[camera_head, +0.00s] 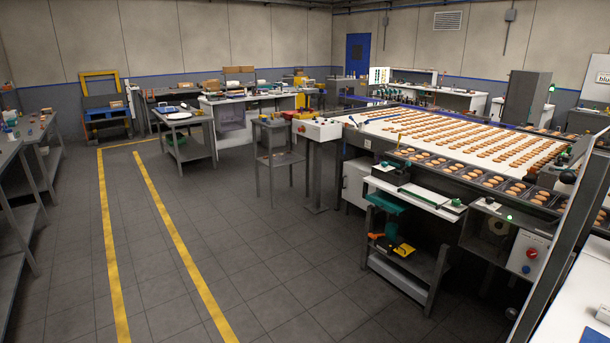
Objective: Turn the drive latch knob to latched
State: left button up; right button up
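I cannot make out for certain which part is the drive latch knob. A pale control box (518,258) at the lower right, under the biscuit line, carries a red round button or knob (532,253) and a small blue one below it. Another pale control box (322,130) stands on a post at the line's left end, with a small red part on its face. Any knob position is too small to read. Neither of my grippers is in the head view.
A wide conveyor (400,126) with rows of biscuits fills the right, with dark trays of biscuits along its front edge. A low shelf trolley (379,259) stands before it. Grey floor with two yellow lines (171,220) is open at left and centre.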

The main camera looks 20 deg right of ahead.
aim_at(532, 253)
jog(key=i+z, duration=0.25)
jog(key=z, duration=0.2)
jog(key=i+z, duration=0.25)
jog(key=z, duration=0.2)
jog(key=i+j+z, duration=0.2)
jog(key=z, duration=0.25)
jog(key=i+j+z, duration=0.2)
jog(key=z, duration=0.25)
jog(key=i+j+z, duration=0.3)
jog(key=z, duration=0.2)
jog(key=i+j, duration=0.1)
jog(key=i, duration=0.6)
jog(key=i+j, duration=0.1)
jog(key=i, duration=0.6)
